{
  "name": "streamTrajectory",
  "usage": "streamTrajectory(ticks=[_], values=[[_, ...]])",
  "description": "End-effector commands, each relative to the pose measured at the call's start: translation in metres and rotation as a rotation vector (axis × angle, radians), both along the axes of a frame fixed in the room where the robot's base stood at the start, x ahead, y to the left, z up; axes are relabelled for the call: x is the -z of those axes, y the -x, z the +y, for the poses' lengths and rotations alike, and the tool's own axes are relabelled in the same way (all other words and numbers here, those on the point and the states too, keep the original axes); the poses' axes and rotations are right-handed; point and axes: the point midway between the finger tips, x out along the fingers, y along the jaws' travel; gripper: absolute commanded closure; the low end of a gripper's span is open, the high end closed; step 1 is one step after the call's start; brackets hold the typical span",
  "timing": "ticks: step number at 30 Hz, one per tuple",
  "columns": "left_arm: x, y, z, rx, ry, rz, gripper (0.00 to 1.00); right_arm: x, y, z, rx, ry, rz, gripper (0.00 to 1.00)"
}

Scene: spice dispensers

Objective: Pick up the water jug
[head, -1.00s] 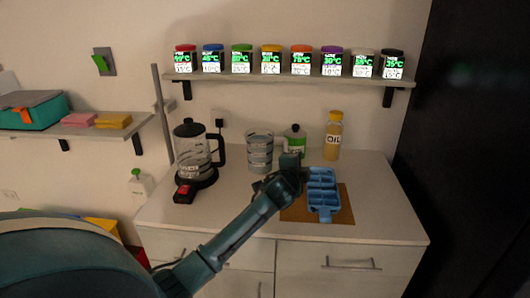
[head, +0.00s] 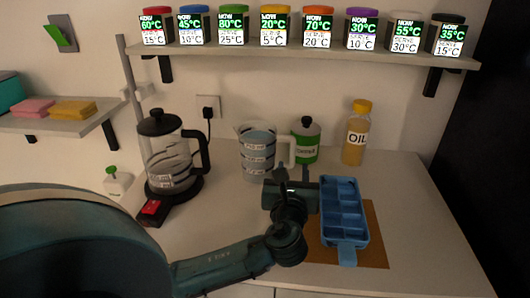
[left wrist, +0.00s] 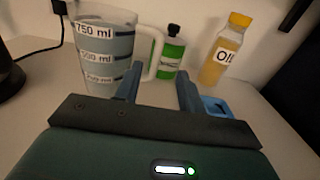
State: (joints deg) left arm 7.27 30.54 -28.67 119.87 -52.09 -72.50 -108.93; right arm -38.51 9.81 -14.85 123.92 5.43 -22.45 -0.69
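The water jug (head: 256,152) is a clear measuring jug with ml markings and water in it, standing upright on the counter. Its white handle (head: 285,150) faces right. In the left wrist view the jug (left wrist: 102,50) is just beyond and left of the fingers, with its handle (left wrist: 152,52) ahead of the gap. My left gripper (head: 293,180) is in front of the jug, apart from it. In the left wrist view my left gripper (left wrist: 158,88) is open, with nothing between the fingers. My right gripper is not in view.
A kettle (head: 165,150) on a black base stands left of the jug. A green bottle (head: 306,142) and an oil bottle (head: 356,135) stand behind and right. A blue ice tray (head: 343,215) lies on a brown mat (head: 376,245). Spice dispensers line the shelf (head: 330,52) above.

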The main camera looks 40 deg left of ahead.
Motion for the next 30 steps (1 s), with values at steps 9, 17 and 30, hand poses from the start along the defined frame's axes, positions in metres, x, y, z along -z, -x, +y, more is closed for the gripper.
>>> streamTrajectory(ticks=[9, 17, 30], values=[[-0.001, -0.048, 0.03, -0.003, -0.005, 0.001, 0.6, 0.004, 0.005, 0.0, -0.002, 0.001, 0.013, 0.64], [-0.001, -0.067, 0.042, -0.001, -0.003, 0.002, 0.6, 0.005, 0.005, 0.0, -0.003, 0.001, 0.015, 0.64], [-0.005, -0.107, 0.069, -0.001, -0.003, 0.002, 0.6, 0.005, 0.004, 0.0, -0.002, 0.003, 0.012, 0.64]])
